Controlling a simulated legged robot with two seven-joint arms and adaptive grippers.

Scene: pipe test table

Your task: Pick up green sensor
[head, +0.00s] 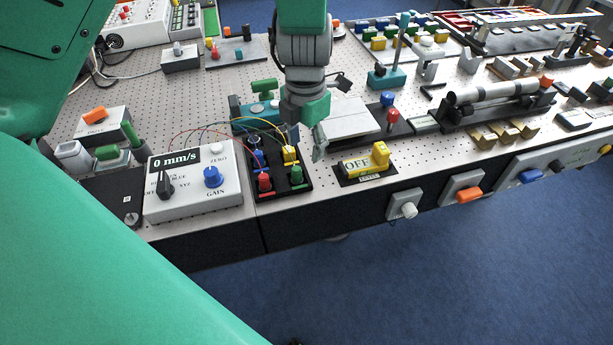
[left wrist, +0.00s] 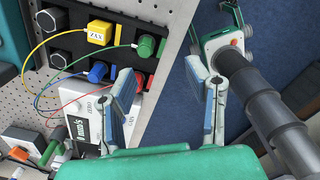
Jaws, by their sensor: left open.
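The green sensor (head: 297,174) stands in a black block (head: 268,190) at the table's front edge, beside red, yellow and blue plugs. In the left wrist view the green sensor (left wrist: 146,46) is at upper centre, with a green wire running to it. My left gripper (head: 304,139) comes down from above, behind and above the block, with its fingers apart and nothing between them. In the left wrist view its fingers (left wrist: 166,97) frame the bottom middle, and the sensor lies beyond them. What seems to be my right gripper (left wrist: 213,22) shows over the floor, fingers apart, tips partly cut off.
A grey box (head: 222,190) with a "0 mm/s" display stands left of the block, wires arching above it. A yellow switch (head: 380,156) on a labelled plate is to the right. A grey sloped plate (head: 348,122) and a teal vise-like piece (head: 262,112) are behind.

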